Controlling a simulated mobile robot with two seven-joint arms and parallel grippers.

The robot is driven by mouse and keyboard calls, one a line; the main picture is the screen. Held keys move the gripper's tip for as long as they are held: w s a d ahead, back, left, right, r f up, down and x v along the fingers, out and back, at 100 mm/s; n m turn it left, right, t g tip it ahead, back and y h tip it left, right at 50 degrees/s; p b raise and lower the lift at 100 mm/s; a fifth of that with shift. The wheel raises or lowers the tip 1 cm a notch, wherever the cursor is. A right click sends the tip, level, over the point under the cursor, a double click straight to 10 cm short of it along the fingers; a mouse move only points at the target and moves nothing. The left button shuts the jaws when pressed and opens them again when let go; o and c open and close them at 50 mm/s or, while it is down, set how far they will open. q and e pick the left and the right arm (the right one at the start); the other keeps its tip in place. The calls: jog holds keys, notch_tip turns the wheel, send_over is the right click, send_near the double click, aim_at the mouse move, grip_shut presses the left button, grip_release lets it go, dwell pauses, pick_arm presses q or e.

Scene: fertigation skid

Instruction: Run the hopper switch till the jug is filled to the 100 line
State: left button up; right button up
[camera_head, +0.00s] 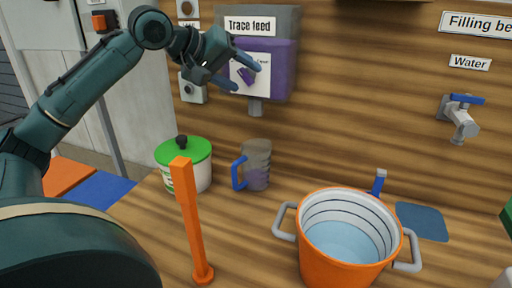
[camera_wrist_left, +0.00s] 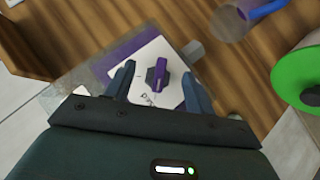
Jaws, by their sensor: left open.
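The hopper labelled Trace feed (camera_head: 278,60) is a grey and purple box on the wooden wall, with a grey spout (camera_head: 256,106) below. Its purple switch knob (camera_head: 247,75) sits on a white plate and also shows in the left wrist view (camera_wrist_left: 157,75). My left gripper (camera_head: 245,78) is open, its fingers on either side of the knob with gaps visible in the left wrist view. The see-through jug (camera_head: 259,160) with a blue handle stands below the spout. Its lower part looks purplish; its lines are too small to read. My right gripper is out of view.
A white pot with a green lid (camera_head: 186,150) stands left of the jug. An orange post (camera_head: 188,225) rises in front of it. An orange bucket (camera_head: 345,272) with pale blue contents stands front right. A water tap (camera_head: 460,118) is on the wall at right.

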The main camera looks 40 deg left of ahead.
pick_arm(q)
jog(key=b+v, duration=0.5)
jog(key=v, duration=0.8)
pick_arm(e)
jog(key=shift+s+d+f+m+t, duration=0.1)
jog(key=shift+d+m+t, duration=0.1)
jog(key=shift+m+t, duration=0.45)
